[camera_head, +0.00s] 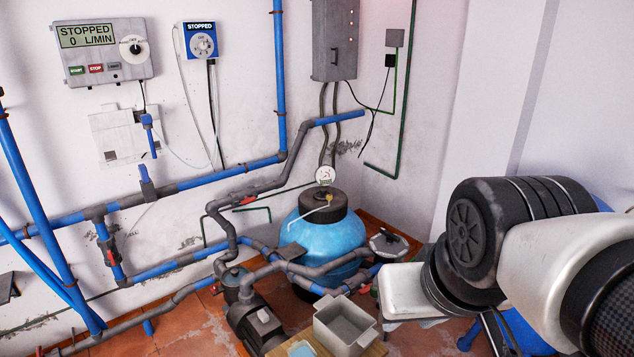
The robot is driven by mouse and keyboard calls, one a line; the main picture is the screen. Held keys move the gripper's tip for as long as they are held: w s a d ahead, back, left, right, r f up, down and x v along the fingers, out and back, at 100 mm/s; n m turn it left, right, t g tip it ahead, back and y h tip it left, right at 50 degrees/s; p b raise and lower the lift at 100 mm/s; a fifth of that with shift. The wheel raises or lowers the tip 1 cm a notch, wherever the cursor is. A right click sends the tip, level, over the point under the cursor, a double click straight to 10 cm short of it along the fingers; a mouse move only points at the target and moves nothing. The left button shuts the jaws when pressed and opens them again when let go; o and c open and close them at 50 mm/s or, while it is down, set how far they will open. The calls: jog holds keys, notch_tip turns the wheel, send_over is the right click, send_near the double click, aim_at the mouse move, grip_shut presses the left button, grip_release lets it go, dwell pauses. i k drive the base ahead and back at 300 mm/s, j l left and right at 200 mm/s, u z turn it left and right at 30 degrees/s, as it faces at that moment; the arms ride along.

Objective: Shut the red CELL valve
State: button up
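No CELL label is readable, so I cannot tell which red handle is that valve. One red handle (248,200) sits on the grey pipe left of the blue tank (325,238). Another red handle (110,257) is on the short vertical pipe at the left. A small dark red part (375,290) shows at the low pipe right of the tank, beside a white box-like shape. My arm reaches in from the right edge. I make out no gripper fingers, and no contact with a handle shows.
A grey pump (257,322) and a grey open bin (345,326) stand low in front of the tank. Blue and grey pipes run along the wall. A display panel (103,50) reads STOPPED, 0 L/MIN. Some tiled floor (185,325) is bare at lower left.

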aim_at(111, 255)
jog(key=i+j+u, duration=0.2)
jog(key=j+u, duration=0.2)
jog(key=j, duration=0.15)
jog(key=i+j+u, duration=0.65)
jog(key=j+u, duration=0.15)
jog(key=i+j, duration=0.1)
jog(key=i, duration=1.9)
